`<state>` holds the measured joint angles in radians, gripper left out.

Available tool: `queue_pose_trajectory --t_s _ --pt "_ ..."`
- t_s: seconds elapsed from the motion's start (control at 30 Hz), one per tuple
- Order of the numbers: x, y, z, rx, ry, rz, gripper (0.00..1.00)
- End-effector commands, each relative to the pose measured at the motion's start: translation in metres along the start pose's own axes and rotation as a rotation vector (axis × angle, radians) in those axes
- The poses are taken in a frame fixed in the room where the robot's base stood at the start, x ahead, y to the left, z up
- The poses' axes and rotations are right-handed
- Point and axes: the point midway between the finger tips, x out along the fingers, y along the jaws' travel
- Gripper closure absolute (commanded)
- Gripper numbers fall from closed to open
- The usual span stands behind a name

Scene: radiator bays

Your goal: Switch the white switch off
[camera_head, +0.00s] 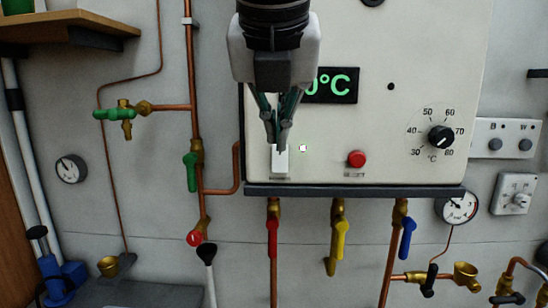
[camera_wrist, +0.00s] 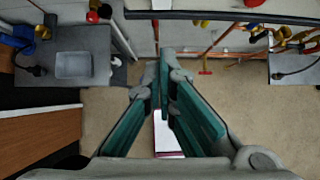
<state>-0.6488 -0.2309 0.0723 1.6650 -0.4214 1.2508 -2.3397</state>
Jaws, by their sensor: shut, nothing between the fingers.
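The white switch (camera_head: 280,162) is on the lower left of the pale control box, just above the dark bottom rail. A small lit square lamp (camera_head: 303,148) is right beside it. My gripper (camera_head: 277,143) points down in front of the box, its fingertips together at the top of the switch. Whether they touch it I cannot tell, and the fingers partly hide its upper end. In the wrist view my gripper (camera_wrist: 166,65) has its teal fingers close together. A white strip with a dark red edge shows between the finger links there; I cannot tell what it is.
The box also carries a green display (camera_head: 333,86), partly hidden by my gripper, a red button (camera_head: 356,159) and a black temperature knob (camera_head: 440,137). Below hang red (camera_head: 272,237), yellow (camera_head: 341,239) and blue (camera_head: 407,237) valve levers. Copper pipes and a green-handled valve (camera_head: 190,172) stand left.

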Motion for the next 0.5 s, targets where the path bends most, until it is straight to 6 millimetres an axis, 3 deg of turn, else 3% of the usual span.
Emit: queue_pose_trajectory --t_s 0.37,0.5 --pt "0.001 0.000 0.000 -0.006 0.000 -0.001 1.00" --pt "0.012 0.000 -0.001 -0.006 0.003 -0.003 1.00"
